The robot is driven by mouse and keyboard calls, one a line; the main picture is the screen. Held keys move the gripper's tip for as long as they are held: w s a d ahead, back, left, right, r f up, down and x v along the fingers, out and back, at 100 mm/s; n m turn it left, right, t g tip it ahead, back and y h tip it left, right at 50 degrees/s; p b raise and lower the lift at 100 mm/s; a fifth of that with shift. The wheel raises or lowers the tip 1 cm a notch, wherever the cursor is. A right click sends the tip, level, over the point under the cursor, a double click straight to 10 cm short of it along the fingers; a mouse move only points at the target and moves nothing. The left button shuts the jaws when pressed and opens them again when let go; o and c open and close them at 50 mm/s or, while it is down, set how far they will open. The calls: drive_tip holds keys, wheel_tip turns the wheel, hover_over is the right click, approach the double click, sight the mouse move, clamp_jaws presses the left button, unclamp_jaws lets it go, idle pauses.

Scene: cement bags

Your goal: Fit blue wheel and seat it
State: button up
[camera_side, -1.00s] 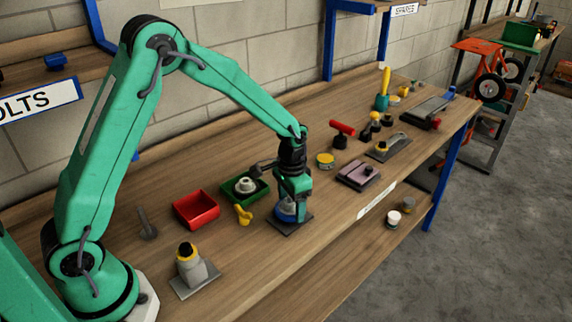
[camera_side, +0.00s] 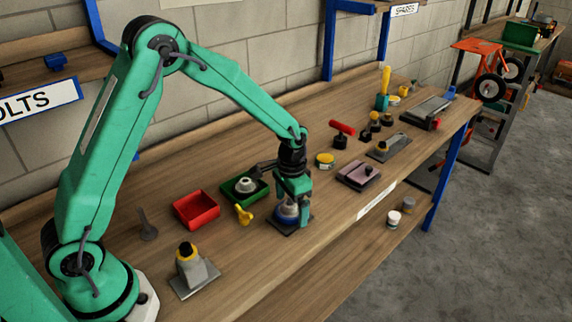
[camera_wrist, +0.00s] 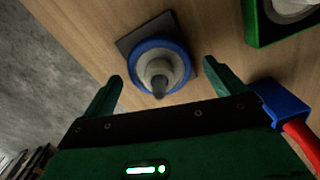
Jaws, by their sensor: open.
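The blue wheel (camera_wrist: 137,50) has a blue rim and a pale grey hub, and a dark-tipped post (camera_wrist: 159,84) stands up through its middle. It sits around the post over a dark square plate (camera_wrist: 127,44); whether it rests fully on the plate is hard to tell. In the side view the wheel (camera_side: 286,216) is partly hidden by my fingers. My gripper (camera_wrist: 163,70) is open, with one green finger on each side of the wheel and a visible gap to it. In the side view my gripper (camera_side: 291,207) points down over the plate.
A green tray (camera_side: 231,197) with a grey round part stands just behind my gripper, and a red tray (camera_side: 196,208) lies left of it. A yellow wing-shaped part (camera_side: 243,214) is close by. A grey fixture (camera_side: 194,272) stands nearer the front. Several tools lie to the right.

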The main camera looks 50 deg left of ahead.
wheel_tip(320, 180, up, 7)
drive_tip(key=shift+r, duration=0.2)
idle(0.4)
drive_tip(key=shift+r, duration=0.1)
drive_tip(key=shift+s+r, duration=0.15)
drive_tip(key=shift+r, duration=0.1)
drive_tip(key=s+a+r+n+t, duration=0.1)
drive_tip(key=s+a+r+t, duration=0.15)
drive_tip(key=s+r, duration=0.75)
drive_tip(key=s+a+r+n+t, duration=0.1)
drive_tip(key=s+r+n+t, duration=0.1)
drive_tip(key=s, duration=1)
wheel_tip(320, 180, up, 2)
drive_tip(key=shift+s+a+r+t, duration=0.1)
drive_tip(key=shift+s+a+t, duration=0.2)
drive_tip(key=shift+t, duration=0.25)
